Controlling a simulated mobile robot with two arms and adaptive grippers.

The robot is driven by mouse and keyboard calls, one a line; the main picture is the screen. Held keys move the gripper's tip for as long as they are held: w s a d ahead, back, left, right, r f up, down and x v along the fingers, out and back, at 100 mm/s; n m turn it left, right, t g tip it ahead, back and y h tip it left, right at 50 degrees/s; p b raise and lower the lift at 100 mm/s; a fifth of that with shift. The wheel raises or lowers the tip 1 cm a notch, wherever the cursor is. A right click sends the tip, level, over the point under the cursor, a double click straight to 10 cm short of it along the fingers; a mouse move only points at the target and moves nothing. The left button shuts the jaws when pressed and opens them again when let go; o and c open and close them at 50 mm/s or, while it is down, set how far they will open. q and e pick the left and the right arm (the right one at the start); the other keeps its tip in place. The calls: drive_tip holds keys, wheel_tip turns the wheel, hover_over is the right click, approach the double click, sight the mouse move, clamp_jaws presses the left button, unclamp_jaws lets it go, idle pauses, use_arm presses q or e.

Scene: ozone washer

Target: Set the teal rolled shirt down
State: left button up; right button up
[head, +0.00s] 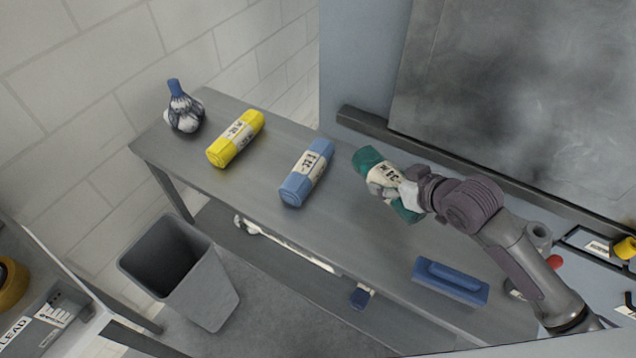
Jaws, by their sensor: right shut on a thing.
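The teal rolled shirt (370,158) has a white printed label band around its middle. My right gripper (388,187) is shut on it around the label band, and the gripper hides part of the roll. The shirt is over the right part of the grey table (240,185). I cannot tell whether it touches the tabletop. A blue rolled shirt (306,174) and a yellow rolled shirt (236,139) lie to its left on the table, each with a white label. My left gripper is not in view.
A net bag with a blue top (183,110) stands at the table's far left end. A blue block-shaped tool (451,281) lies near the front edge at right. A grey bin (180,272) stands on the floor at left. A dark ledge (365,124) runs behind the table.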

drive_tip(key=w+d+r, duration=0.3)
drive_tip(key=w+d, duration=0.2)
drive_tip(key=d, duration=0.3)
drive_tip(key=y+p, duration=0.1)
drive_tip(key=p, duration=0.3)
hover_over(370, 209)
drive_tip(key=f, duration=0.5)
drive_tip(key=shift+w+d+f, duration=0.15)
drive_tip(key=shift+d+f, duration=0.05)
drive_tip(key=shift+f, duration=0.2)
drive_tip(key=shift+a+f, duration=0.15)
drive_tip(key=shift+f, duration=0.05)
wheel_tip(370, 209, down, 3)
drive_tip(key=shift+f+p, duration=0.15)
drive_tip(key=shift+p, duration=0.2)
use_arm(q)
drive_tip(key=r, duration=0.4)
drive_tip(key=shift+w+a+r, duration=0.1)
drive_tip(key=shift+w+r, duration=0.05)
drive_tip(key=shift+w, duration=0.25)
use_arm(e)
drive_tip(key=shift+f, duration=0.4)
drive_tip(key=shift+f, duration=0.15)
drive_tip(key=o, duration=1.3)
